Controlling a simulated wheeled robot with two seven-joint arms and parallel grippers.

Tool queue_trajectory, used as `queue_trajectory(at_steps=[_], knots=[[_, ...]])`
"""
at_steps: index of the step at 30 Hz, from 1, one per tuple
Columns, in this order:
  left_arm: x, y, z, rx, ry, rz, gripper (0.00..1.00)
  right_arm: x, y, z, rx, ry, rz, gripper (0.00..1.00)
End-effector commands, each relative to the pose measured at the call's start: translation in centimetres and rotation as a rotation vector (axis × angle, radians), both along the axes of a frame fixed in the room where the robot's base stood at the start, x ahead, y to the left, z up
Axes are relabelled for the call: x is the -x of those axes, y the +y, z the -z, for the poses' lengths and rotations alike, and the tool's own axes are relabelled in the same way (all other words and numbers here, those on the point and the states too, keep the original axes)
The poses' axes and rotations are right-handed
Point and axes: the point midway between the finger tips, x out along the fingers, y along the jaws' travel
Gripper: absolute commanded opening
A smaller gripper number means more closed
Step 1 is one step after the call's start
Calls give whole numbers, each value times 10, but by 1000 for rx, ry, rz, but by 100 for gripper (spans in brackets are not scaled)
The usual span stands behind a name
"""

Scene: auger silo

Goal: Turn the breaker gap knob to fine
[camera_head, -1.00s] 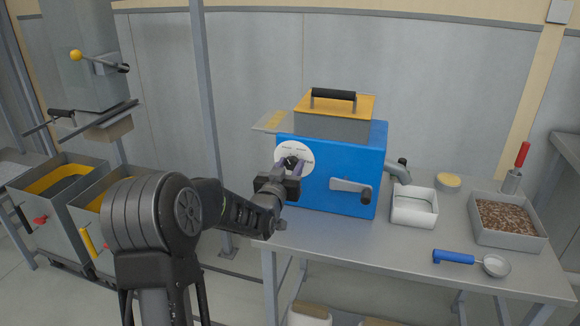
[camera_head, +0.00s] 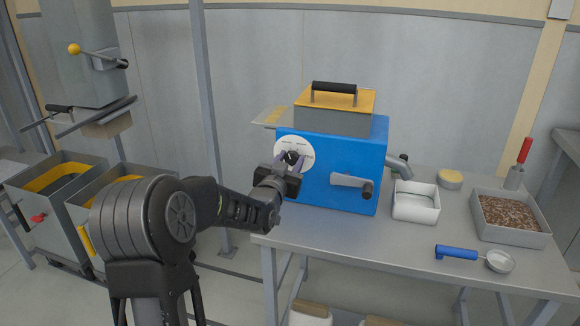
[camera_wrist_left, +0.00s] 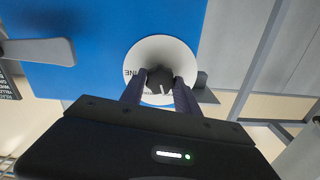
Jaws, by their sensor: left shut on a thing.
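The blue breaker box (camera_head: 348,152) stands on the metal table with a round white dial (camera_head: 280,150) on its front. The dark gap knob (camera_wrist_left: 159,80) sits at the middle of the dial, which also shows in the left wrist view (camera_wrist_left: 162,45). My left gripper (camera_head: 293,160) is at the dial, its two fingers on either side of the knob and shut on it; it also shows in the left wrist view (camera_wrist_left: 160,92). Part of the word "FINE" shows on the dial's left side in the wrist view. The knob's exact setting is unclear. My right gripper is not in view.
A crank handle (camera_head: 352,182) sticks out of the box's front, right of the dial. A white tray (camera_head: 416,214), a blue-handled scoop (camera_head: 457,252) and a grain tray (camera_head: 545,240) are on the table. A grey post (camera_head: 206,100) stands left of the box.

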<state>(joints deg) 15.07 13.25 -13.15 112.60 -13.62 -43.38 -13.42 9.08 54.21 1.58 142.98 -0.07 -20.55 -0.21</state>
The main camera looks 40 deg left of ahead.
Motion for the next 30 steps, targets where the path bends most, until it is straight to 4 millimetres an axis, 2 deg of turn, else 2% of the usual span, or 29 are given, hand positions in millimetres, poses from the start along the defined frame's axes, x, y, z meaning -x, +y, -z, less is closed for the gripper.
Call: queue_trajectory(at_steps=[1, 12, 30], knots=[[0, 0, 4, -33, 8, -1, 0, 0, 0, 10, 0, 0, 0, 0], [0, -1, 4, -353, 121, 0, 0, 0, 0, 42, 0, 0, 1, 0], [-1, -2, 3, -889, 310, 1, 0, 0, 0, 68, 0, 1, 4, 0]])
